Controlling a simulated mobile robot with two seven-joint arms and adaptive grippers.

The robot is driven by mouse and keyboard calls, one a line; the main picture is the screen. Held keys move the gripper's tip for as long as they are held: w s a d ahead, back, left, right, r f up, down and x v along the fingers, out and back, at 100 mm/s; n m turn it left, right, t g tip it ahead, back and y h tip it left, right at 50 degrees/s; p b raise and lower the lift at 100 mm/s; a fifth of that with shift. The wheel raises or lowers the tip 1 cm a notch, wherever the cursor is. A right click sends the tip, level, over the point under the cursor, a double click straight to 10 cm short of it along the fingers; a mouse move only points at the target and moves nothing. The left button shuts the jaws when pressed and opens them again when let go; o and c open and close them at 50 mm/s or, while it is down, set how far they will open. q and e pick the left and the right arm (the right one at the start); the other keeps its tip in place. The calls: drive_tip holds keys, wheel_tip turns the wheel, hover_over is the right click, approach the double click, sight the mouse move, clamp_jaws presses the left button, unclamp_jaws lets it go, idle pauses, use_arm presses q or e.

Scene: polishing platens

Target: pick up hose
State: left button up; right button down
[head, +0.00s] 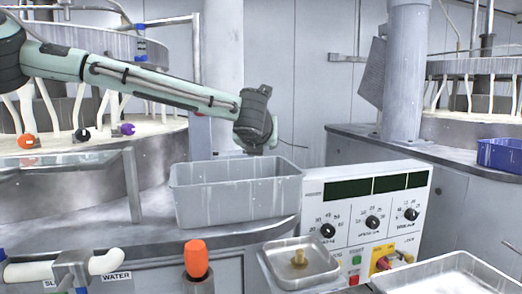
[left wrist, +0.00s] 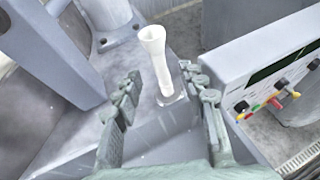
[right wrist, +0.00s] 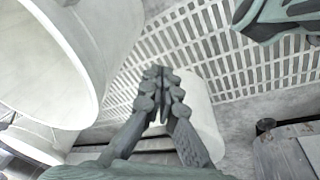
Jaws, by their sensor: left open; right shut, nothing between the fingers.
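In the left wrist view, a white tube with a flared end (left wrist: 152,38) stands on a small square base; it may be the hose, but I cannot be sure. My left gripper (left wrist: 162,88) is open, its fingers on either side of the view with the tube beyond and between them. No contact shows. In the head view my left arm reaches across above the grey bin, and its fingertips are not visible. My right gripper (right wrist: 163,75) is shut and empty in the right wrist view, and is outside the head view.
A grey bin (head: 238,203) stands on the bench beside a control panel (head: 365,215). A metal tray (head: 280,268) holds a brass fitting, near an orange-topped part (head: 195,258). Pale tubes hang on the machine at left. A floor grating (right wrist: 235,70) and white cylinder (right wrist: 203,120) lie beyond my right gripper.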

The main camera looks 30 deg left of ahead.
use_arm(q)
drive_tip(key=x, duration=0.6)
drive_tip(key=shift+f+p, duration=0.3)
drive_tip(key=shift+f, duration=0.05)
drive_tip(key=shift+w+a+f, duration=0.1)
drive_tip(key=shift+w+a, duration=0.15)
drive_tip(key=shift+w, duration=0.15)
drive_tip(key=shift+c, duration=1)
drive_tip(key=c, duration=0.7)
clamp_jaws()
use_arm(e)
drive_tip(key=shift+s+d+f, duration=0.2)
drive_tip(key=shift+s+f, duration=0.3)
drive_tip(key=shift+f, duration=0.15)
drive_tip(key=shift+s+d+f, duration=0.2)
drive_tip(key=shift+s+f, duration=0.25)
drive_tip(key=shift+f, duration=0.15)
